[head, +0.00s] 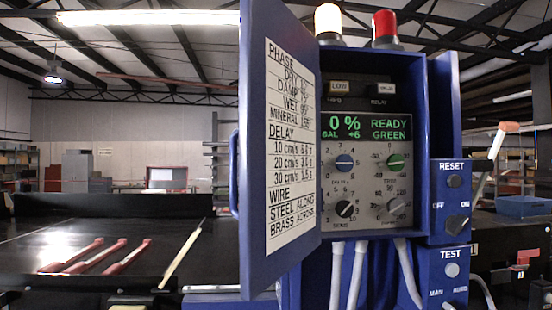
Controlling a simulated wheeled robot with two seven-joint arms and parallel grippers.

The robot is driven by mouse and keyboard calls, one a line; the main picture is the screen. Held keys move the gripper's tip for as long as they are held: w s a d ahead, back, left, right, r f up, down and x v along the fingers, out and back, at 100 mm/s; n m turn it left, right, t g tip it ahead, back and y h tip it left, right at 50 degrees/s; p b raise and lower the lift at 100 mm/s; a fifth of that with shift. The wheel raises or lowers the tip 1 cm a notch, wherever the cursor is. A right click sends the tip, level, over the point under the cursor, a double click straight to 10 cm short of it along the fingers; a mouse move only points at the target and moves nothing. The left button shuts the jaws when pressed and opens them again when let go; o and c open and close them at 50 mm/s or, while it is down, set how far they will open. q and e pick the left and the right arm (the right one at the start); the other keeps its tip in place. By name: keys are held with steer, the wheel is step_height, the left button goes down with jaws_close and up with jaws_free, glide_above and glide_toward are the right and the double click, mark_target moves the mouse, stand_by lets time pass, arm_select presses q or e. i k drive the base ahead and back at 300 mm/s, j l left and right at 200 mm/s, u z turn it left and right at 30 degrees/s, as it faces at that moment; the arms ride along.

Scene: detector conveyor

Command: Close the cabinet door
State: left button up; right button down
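The blue cabinet door (292,145) stands open on the left side of the blue cabinet (420,145). A white sheet with printed settings is fixed on its inner face. A small blue handle (234,172) shows at the door's left edge. Inside the cabinet, the control panel (367,160) shows a display with green text and several dials. Neither of my grippers shows in the head view.
A white lamp (328,20) and a red lamp (385,28) stand on top of the cabinet. Switch boxes labelled RESET (452,180) and TEST (450,268) are on its right. A dark conveyor (180,262) with several red bars lies to the left. Pale cables hang below.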

mark_target(278, 213)
steer(key=i+j, duration=0.2)
steer(key=j, duration=0.15)
steer(key=i+j, duration=0.15)
steer(key=j, duration=0.2)
steer(key=i+j, duration=0.2)
steer(key=j, duration=0.15)
steer(key=i+j, duration=0.2)
steer(key=j, duration=0.15)
steer(key=z, duration=1.35)
steer(key=j, duration=0.45)
steer(key=k+j+z, duration=0.15)
steer(key=j, duration=0.75)
steer(key=k+j+z, duration=0.1)
steer(key=j, duration=0.35)
steer(key=k+j+z, duration=0.1)
steer(key=j, duration=0.35)
steer(key=k+j, duration=0.2)
steer(key=j, duration=0.25)
steer(key=k+j+z, duration=0.1)
steer(key=j, duration=0.3)
